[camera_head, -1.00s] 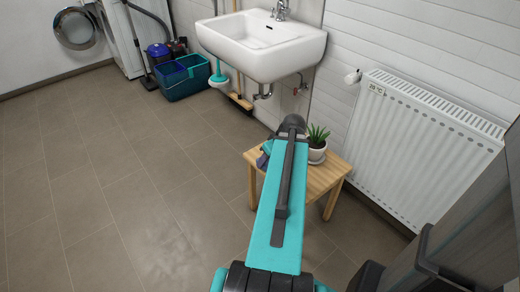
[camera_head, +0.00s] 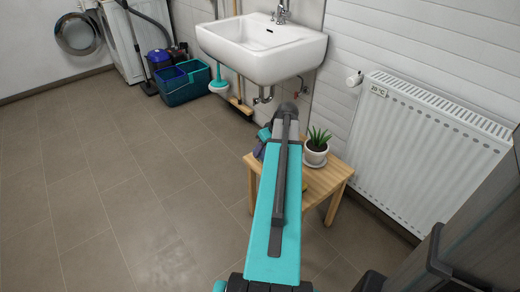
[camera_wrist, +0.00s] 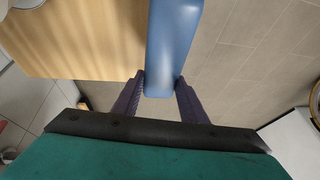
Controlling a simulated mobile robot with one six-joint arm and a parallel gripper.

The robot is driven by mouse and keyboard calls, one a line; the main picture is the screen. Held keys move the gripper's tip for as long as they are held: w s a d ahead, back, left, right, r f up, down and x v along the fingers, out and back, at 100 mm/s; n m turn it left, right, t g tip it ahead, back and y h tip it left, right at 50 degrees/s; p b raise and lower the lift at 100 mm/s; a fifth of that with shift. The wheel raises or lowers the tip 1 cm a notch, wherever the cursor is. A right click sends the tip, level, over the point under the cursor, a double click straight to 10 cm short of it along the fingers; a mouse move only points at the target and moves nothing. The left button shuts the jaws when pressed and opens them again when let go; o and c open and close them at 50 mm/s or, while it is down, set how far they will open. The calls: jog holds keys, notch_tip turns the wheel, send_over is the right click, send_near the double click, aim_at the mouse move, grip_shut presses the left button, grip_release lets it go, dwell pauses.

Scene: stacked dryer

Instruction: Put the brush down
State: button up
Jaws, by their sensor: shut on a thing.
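My gripper (camera_wrist: 160,88) is shut on a blue bar-shaped thing in the wrist view, which I take as the brush (camera_wrist: 172,45). Its near end sits between the two dark fingers and the rest runs up out of the picture, so no bristles show. The wooden stool (camera_wrist: 70,50) lies beside it at the left of that view; I cannot tell the height between them. In the head view, the stool (camera_head: 322,186) stands under my arm, and my arm hides much of its top and most of the gripper. The brush cannot be made out there.
A potted plant (camera_head: 316,150) stands on the back of the stool. A white radiator (camera_head: 430,145) is on the right and a sink (camera_head: 262,50) is behind. A teal bucket (camera_head: 186,85) stands farther back. The floor at left is clear.

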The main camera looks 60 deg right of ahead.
jog(key=shift+w+d+f+b, duration=0.15)
jog(key=shift+w+d, duration=0.9)
jog(key=shift+d, duration=0.05)
jog(key=shift+w+d+f+b, duration=0.1)
jog(key=shift+w+d+b, duration=0.05)
jog(key=shift+w+d, duration=0.9)
jog(key=shift+f, duration=0.1)
jog(key=shift+f+b, duration=0.45)
jog(key=shift+f, duration=1.25)
jog(key=shift+s, duration=0.1)
jog(key=o, duration=1.4)
jog(key=shift+f, duration=0.1)
jog(key=p+v, duration=0.2)
jog(key=v, duration=1)
